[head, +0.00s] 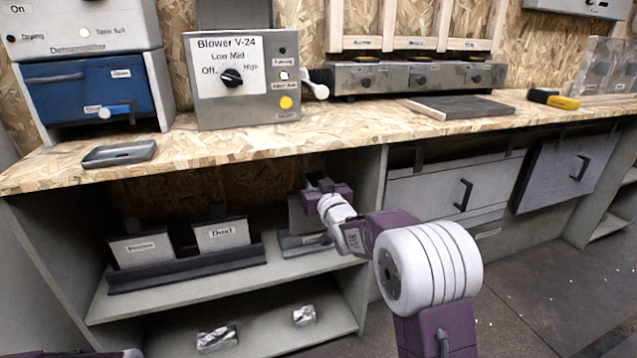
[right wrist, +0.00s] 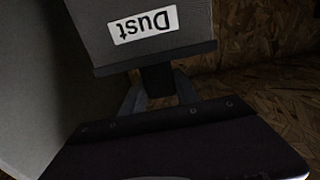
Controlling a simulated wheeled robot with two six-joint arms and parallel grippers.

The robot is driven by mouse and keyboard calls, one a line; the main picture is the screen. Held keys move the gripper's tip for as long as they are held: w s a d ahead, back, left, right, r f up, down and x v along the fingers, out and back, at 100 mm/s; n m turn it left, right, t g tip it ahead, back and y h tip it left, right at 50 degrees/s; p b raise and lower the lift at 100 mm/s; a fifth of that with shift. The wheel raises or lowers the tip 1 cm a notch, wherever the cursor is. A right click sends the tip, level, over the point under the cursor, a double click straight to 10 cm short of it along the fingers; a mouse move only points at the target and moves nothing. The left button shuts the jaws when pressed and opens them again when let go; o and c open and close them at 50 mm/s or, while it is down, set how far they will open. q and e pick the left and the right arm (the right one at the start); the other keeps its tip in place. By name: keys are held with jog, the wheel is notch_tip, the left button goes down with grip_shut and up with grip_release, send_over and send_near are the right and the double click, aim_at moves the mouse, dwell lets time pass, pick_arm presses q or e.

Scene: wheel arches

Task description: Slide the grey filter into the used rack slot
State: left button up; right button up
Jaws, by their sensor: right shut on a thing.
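My right gripper (head: 322,188) is inside the open shelf bay under the bench, shut on the dark tab of a grey filter (head: 300,215). In the right wrist view the gripper (right wrist: 158,92) grips that tab, and the grey filter (right wrist: 140,40) shows a white "Dust" label, upside down. The filter hangs upright over a small rack (head: 303,246) on the upper shelf. I cannot tell whether its lower edge is inside a slot. The small rack's label is too small to read. My left gripper is not in view.
A long black rack (head: 188,268) holds two labelled grey filters, one reading "Dust" (head: 222,236), left of the gripper. The bench edge (head: 190,165) is just above, and a shelf side wall (head: 368,205) is close on the right. Two foil-like blocks (head: 217,338) lie below.

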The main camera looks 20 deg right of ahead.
jog(key=shift+w+r+p, duration=0.15)
jog(key=shift+w+p, duration=0.4)
jog(key=shift+w, duration=0.7)
notch_tip(320, 180, down, 5)
jog(key=b, duration=0.4)
jog(key=shift+w+f, duration=0.15)
jog(key=shift+f, duration=0.05)
jog(key=o, duration=1.2)
